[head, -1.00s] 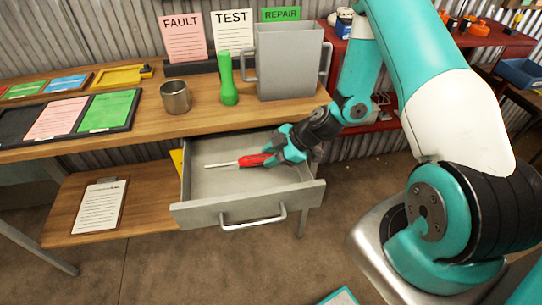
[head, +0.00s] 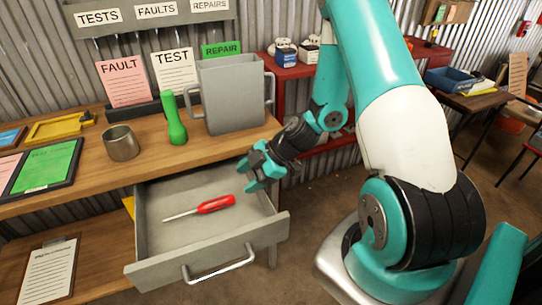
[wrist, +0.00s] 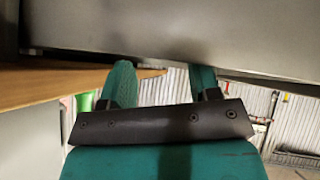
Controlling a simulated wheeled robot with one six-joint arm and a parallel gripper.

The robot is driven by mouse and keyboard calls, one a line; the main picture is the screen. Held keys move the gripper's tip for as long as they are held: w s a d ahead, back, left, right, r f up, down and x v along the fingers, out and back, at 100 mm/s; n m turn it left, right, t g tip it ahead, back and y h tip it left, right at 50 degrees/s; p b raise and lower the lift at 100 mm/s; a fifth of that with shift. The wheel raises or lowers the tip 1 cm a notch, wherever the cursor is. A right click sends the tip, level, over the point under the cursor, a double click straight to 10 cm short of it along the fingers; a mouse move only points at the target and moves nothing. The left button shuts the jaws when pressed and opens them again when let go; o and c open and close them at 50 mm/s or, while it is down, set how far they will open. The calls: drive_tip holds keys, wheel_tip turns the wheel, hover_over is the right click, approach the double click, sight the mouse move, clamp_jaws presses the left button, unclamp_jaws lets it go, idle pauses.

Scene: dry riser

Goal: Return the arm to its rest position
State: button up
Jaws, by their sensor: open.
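My gripper (head: 256,172) is open and empty, held above the right side of the open drawer (head: 150,232) in the head view. A red-handled screwdriver (head: 214,204) lies on the drawer floor, apart from my gripper, its shaft pointing left. In the wrist view my two teal fingers (wrist: 160,88) stand apart with nothing between them. A grey surface fills the top of that view, close to the fingertips.
The wooden bench (head: 95,178) holds a metal cup (head: 121,143), a green torch (head: 173,120) and a grey two-handled container (head: 233,95). A red table (head: 292,72) stands behind my arm. Floor shows to the right of the drawer.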

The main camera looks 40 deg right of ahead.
drive_tip(key=v, duration=1)
drive_tip(key=shift+r, duration=0.35)
drive_tip(key=shift+a+r, duration=0.1)
drive_tip(key=shift+a, duration=0.1)
